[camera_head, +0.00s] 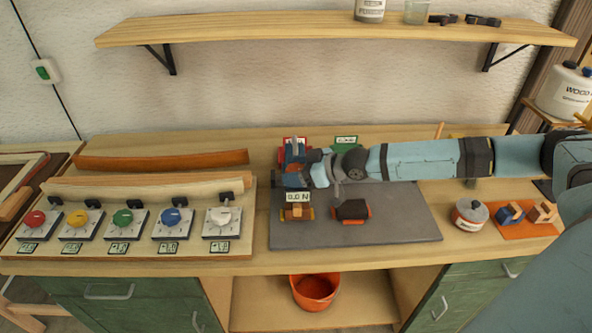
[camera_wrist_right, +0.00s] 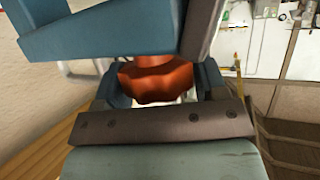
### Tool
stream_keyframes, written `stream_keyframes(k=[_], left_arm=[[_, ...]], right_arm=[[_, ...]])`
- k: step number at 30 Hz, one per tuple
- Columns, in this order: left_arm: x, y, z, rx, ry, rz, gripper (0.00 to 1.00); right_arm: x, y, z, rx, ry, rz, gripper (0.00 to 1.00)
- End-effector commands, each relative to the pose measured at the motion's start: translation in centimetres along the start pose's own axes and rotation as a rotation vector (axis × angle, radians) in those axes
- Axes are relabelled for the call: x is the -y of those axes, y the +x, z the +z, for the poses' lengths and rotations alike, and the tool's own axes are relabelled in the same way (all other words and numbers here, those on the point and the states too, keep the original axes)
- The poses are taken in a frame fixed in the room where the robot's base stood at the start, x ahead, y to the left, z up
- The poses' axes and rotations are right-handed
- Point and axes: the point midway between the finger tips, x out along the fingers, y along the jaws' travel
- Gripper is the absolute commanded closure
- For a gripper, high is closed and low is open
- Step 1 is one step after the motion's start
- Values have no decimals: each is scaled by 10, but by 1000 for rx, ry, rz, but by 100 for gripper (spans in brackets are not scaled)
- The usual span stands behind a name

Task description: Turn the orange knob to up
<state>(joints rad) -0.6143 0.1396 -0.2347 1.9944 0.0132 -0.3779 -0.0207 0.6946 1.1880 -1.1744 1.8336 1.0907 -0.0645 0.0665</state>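In the right wrist view an orange knob (camera_wrist_right: 158,82) with a scalloped rim lies between the two blue fingers of my right gripper (camera_wrist_right: 165,90). The fingers flank it closely; I cannot tell whether they press on it. In the head view my right arm reaches in from the right, and my right gripper (camera_head: 300,170) is at a red and blue device (camera_head: 294,146) at the back left of the grey mat. The orange knob is hidden there, and its pointing direction cannot be read. My left gripper is not in view.
A board at left carries several knobs: red (camera_head: 34,219), yellow (camera_head: 75,218), green (camera_head: 123,217), blue (camera_head: 171,216) and white (camera_head: 223,216).

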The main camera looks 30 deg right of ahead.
Motion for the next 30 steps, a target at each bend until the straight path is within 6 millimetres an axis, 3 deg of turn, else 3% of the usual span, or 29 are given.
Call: stream_keyframes(k=[3, 14, 22, 30], left_arm=[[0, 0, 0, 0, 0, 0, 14], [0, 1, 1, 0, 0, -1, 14], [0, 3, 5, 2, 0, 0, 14], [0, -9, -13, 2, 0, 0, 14]], right_arm=[[0, 0, 1, 1, 1, -1, 14], [-2, -7, 1, 1, -2, 3, 14], [-2, -57, -1, 2, -4, 6, 14], [-1, -112, -4, 1, -2, 4, 14]])
